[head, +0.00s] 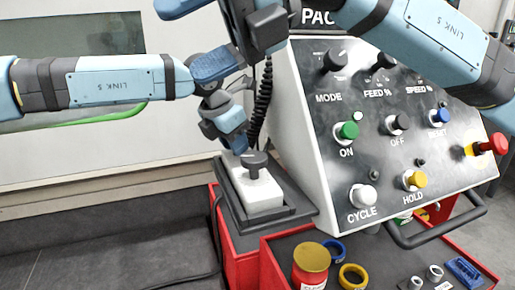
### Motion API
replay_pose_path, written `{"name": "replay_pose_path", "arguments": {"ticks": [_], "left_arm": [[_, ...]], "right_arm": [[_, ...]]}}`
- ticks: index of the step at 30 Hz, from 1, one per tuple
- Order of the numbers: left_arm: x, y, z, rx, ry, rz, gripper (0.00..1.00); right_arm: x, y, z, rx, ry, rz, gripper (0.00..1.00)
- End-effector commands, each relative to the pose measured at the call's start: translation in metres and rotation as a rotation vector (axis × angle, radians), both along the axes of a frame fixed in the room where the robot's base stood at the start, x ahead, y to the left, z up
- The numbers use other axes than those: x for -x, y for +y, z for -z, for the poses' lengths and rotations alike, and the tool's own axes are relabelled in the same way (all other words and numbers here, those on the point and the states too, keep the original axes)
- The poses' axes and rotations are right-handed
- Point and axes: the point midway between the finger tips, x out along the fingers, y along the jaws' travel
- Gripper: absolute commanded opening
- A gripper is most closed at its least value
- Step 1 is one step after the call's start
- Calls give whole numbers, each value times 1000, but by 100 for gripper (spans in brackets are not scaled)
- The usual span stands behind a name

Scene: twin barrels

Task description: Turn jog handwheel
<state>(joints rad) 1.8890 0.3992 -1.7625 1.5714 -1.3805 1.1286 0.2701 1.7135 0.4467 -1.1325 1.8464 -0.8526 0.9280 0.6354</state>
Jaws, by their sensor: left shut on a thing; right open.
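The jog handwheel (257,166) is a small dark wheel with a short stem on top of a white box (262,193). My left gripper (238,145) reaches down from the upper left, its blue fingers shut on the handwheel at its back left edge. The fingers hide that part of the wheel. My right gripper (190,42) is above, higher and further left, with its blue fingers spread wide, open and empty. Its lower finger partly overlaps my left wrist in the picture.
A sloped control panel (375,115) with knobs and coloured buttons stands right of the handwheel. A coiled black cable (263,105) hangs beside it. A red cart (240,262) below holds a red-yellow jar (311,262) and rings.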

Motion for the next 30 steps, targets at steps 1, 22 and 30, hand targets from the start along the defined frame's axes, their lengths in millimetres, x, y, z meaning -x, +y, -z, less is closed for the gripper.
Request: {"name": "replay_pose_path", "arguments": {"ticks": [1, 22, 30], "left_arm": [[0, 0, 1, 0, 1, 1, 0], [0, 0, 1, 0, 1, 0, 0], [0, 0, 1, 0, 1, 0, 0]], "right_arm": [[4, 5, -16, -89, 85, 2, 77], [-131, -15, -116, -843, 1491, 752, 77], [-162, -36, -29, -676, 1884, 1371, 77]]}}
